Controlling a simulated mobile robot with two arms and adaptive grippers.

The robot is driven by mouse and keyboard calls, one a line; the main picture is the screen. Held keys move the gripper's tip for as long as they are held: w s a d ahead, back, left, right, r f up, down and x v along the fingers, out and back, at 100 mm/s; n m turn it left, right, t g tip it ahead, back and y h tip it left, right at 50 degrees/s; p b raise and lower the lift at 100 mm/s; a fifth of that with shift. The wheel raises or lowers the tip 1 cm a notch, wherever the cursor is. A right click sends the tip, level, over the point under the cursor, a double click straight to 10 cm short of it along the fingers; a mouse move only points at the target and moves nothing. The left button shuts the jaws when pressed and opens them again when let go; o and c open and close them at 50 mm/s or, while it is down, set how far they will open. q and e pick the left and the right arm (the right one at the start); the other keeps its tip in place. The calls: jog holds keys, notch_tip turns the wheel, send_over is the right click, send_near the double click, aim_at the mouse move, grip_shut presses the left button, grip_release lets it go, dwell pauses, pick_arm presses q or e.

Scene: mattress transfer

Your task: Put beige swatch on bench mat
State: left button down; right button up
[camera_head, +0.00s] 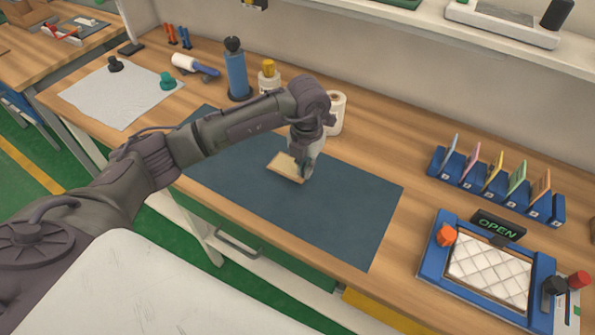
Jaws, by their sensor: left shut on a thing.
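The beige swatch (284,166) is a small flat piece low over or on the dark blue-grey bench mat (345,208). I cannot tell whether it touches the mat. My left gripper (303,173) points down over the mat and is shut on the swatch's right side. The gripper hides part of that side. My right gripper is not in view.
A blue rack (490,190) with several coloured swatches stands at the right. In front of it is a blue frame (430,262) with a quilted white pad and an OPEN sign (498,226). Bottles, a roll and tools line the back. The mat's right part is clear.

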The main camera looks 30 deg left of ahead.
aim_at(299, 185)
pick_arm(q)
jog(key=shift+a+f, duration=0.45)
jog(key=shift+a, duration=0.25)
notch_tip(299, 185, down, 3)
jog(key=shift+s+f+p, duration=0.1)
jog(key=shift+p, duration=0.7)
jog(key=shift+f, duration=0.4)
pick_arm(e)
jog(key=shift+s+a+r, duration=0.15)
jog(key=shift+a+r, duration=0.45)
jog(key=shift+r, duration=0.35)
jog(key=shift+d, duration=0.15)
pick_arm(q)
jog(key=shift+f, duration=0.2)
jog(key=c, duration=1.3)
grip_release()
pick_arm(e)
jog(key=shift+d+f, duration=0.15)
